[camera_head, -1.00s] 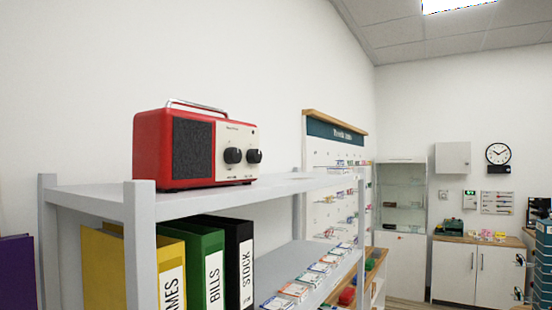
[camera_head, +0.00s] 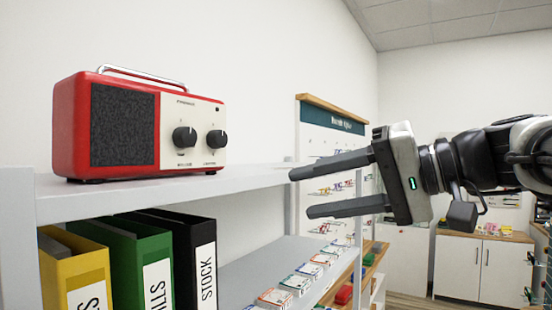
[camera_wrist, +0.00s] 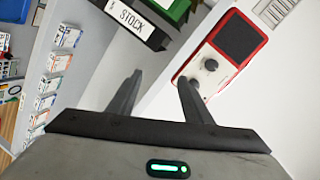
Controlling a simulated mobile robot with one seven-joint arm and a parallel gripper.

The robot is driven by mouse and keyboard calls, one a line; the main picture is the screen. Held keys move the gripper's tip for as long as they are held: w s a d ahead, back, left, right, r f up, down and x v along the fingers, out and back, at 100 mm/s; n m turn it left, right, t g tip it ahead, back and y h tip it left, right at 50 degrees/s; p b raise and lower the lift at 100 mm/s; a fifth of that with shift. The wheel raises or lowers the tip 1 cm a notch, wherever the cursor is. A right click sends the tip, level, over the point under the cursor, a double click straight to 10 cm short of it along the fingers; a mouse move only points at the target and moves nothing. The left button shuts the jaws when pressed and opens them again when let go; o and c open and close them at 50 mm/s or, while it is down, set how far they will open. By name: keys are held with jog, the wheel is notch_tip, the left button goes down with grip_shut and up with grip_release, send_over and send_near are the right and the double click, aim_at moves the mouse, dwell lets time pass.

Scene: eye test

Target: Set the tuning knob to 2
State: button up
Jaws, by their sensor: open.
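A red radio (camera_head: 68,125) with a dark speaker grille and a cream front panel stands on the top of a grey shelf. Two black knobs sit on the panel: a left knob (camera_head: 184,137) and a right knob (camera_head: 216,139). Which one is the tuning knob I cannot read, as the labels are too small. My gripper (camera_head: 298,193) is open and empty, to the right of the radio and apart from it. In the wrist view the radio (camera_wrist: 254,24) is tilted at the upper right, its knobs beyond one finger of my gripper (camera_wrist: 160,80).
The grey shelf (camera_head: 250,177) holds yellow, green and black binders (camera_head: 190,225) below the radio. Several small packets (camera_head: 297,283) lie on its lower board. A pegboard display (camera_head: 330,145) stands behind. Free air lies between the radio and my gripper.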

notch_tip(320, 180, up, 8)
jog(key=w+d+n+y, duration=0.1)
jog(key=n+y, duration=0.1)
jog(key=y, duration=0.1)
jog(key=p, duration=0.3)
send_near(222, 140)
jog(key=x, duration=0.8)
jog(key=c, duration=1.1)
jog(key=shift+m, duration=0.3)
